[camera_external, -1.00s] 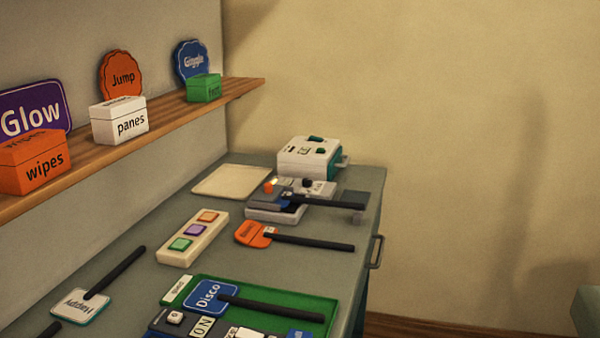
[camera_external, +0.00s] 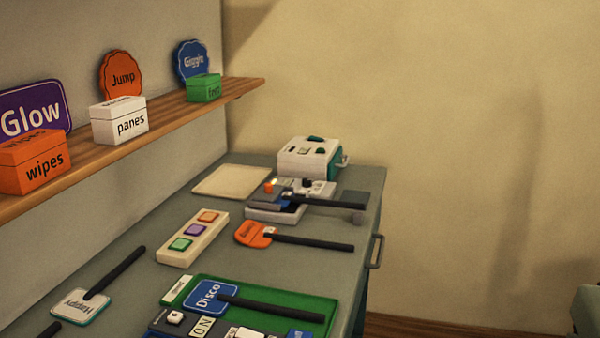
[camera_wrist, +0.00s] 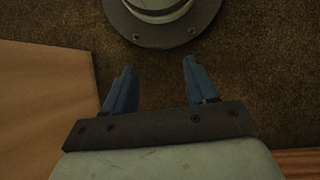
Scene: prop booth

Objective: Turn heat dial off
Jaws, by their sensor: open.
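A white and teal machine (camera_external: 306,158) stands at the back of the counter in the external view, with dark green controls on top. Just in front is a low grey device (camera_external: 275,212) with an orange light (camera_external: 271,185) and a small black knob (camera_external: 307,184). Which control is the heat dial cannot be read at this size. My gripper (camera_wrist: 158,75) shows in the wrist view, its two blue fingers apart with nothing between them. It is not seen in the external view. No dial shows in the wrist view.
A dark-handled paddle lies across the grey device. An orange paddle (camera_external: 255,233), a button block (camera_external: 193,238) and a green tray (camera_external: 222,282) lie nearer. A shelf (camera_external: 170,118) with boxes runs along the left wall. In the wrist view, a round grey bolted plate (camera_wrist: 160,38) lies beyond the fingertips.

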